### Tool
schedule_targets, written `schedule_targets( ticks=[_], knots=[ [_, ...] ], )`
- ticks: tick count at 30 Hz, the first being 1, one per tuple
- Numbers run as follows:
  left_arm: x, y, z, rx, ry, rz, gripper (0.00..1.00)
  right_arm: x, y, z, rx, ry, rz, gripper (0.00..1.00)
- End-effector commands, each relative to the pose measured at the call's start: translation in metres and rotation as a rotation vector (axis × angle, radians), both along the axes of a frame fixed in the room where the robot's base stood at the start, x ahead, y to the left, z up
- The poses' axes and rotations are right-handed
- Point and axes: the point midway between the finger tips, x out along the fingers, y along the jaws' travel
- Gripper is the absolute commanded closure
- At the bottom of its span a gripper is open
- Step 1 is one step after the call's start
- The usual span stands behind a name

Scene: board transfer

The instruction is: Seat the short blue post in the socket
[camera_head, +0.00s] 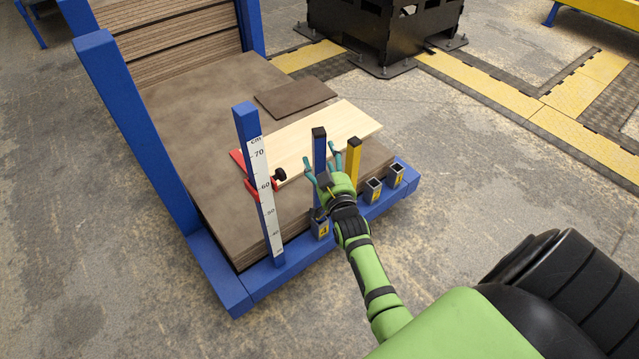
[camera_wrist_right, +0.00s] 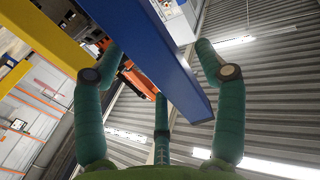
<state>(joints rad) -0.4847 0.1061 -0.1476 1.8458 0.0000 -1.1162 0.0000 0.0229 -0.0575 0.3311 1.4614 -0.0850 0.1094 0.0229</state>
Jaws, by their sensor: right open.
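The short blue post (camera_head: 319,151) has a dark top and stands upright at the front of the blue rack base. Its lower end is at or just behind a grey socket (camera_head: 320,224) with a yellow label; I cannot tell whether it is inside. My right gripper (camera_head: 322,163) is open, with its teal fingers at the post's upper part. In the right wrist view the blue post (camera_wrist_right: 160,55) passes between the spread fingers of the gripper (camera_wrist_right: 165,75); no firm contact shows. My left gripper is not in view.
A yellow post (camera_head: 353,162) stands close to the right of the gripper. Two sockets (camera_head: 373,190) (camera_head: 397,174) with open tops are farther right. A tall blue post with a scale (camera_head: 257,185) and red clamp stands left. Boards (camera_head: 318,138) lie behind.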

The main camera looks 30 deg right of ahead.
Motion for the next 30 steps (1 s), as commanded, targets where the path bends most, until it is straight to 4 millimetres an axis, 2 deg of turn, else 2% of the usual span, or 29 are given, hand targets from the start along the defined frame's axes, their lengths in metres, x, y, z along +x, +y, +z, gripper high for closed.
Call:
schedule_targets(
  ticks=[4,11,12,14,15,16,17,30],
  knots=[
    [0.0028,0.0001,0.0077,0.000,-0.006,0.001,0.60,0.0125,-0.0044,-0.0016,0.001,0.002,0.000,0.29],
    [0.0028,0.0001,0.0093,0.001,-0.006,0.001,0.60,0.0133,-0.0046,-0.0013,0.001,0.003,0.000,0.29],
    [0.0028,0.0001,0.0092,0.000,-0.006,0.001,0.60,0.0134,-0.0045,-0.0013,0.001,0.003,0.000,0.45],
    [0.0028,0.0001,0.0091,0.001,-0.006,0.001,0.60,0.0133,-0.0045,-0.0013,0.001,0.003,0.000,0.69],
    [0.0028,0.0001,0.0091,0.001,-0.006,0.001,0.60,0.0133,-0.0044,-0.0013,0.001,0.003,0.000,0.85],
    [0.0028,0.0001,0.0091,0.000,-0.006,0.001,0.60,0.0132,-0.0044,-0.0013,0.001,0.003,0.000,0.97],
    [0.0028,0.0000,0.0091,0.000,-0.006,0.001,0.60,0.0132,-0.0044,-0.0013,0.001,0.003,0.000,1.00],
    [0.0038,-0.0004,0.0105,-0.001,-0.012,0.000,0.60,0.0136,-0.0044,0.0061,0.000,-0.001,0.001,1.00]
  ],
)
